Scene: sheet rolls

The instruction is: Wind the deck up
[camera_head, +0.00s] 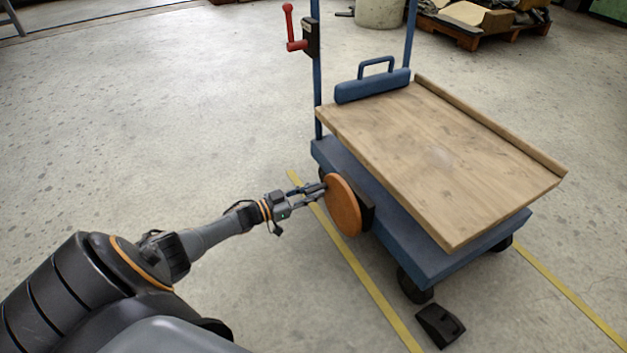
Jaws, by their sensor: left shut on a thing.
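An orange round wheel (344,208) is mounted on the cart's near left side. My left gripper (320,188) reaches in from the left and is shut at the wheel's upper left edge; its tips partly hide what they grip. A red crank handle (290,28) sits on a dark box on the cart's left post, apart from my gripper. My right gripper is not in view.
A blue bar with a handle (373,85) stands at the deck's back edge. A black wedge (440,325) lies on the floor by the front wheel. Yellow lines (365,277) mark the floor. A pallet (470,35) with sacks is far back. The floor at left is clear.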

